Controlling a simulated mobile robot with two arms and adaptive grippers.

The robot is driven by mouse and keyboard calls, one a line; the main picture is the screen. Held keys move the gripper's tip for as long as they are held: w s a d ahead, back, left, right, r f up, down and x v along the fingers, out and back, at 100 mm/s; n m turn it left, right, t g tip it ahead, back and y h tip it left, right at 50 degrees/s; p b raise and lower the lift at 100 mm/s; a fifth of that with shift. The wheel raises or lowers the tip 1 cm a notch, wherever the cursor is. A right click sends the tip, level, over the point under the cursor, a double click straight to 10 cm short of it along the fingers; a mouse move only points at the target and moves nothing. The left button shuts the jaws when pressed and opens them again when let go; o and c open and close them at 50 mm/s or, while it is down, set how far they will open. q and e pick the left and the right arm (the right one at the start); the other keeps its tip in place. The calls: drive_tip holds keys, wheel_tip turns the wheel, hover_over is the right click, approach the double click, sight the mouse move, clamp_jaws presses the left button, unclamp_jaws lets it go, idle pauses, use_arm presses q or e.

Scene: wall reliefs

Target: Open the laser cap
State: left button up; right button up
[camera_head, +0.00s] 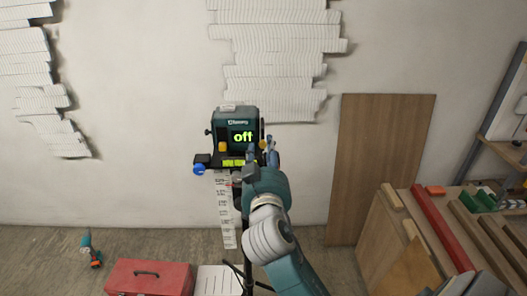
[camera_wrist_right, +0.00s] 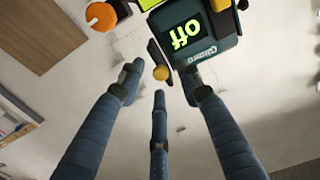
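The laser (camera_head: 236,118) is a dark teal box whose screen reads "off" in green. It stands on a dark platform against the wall, and shows upside down in the right wrist view (camera_wrist_right: 208,50). A small yellow knob (camera_wrist_right: 161,73) with a black stem is at its side; I cannot tell which part is the cap. My right gripper (camera_head: 262,147) is at the laser's right side, its tips close to that side. My left gripper is not in view.
A blue knob (camera_head: 199,169) sticks out at the platform's left. A wooden panel (camera_head: 385,150) leans on the wall at right, beside stacked boards (camera_head: 440,230). A red toolbox (camera_head: 148,279) and a teal drill (camera_head: 90,249) are on the floor at left.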

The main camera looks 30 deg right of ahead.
drive_tip(key=v, duration=1.2)
drive_tip(key=shift+d, duration=0.1)
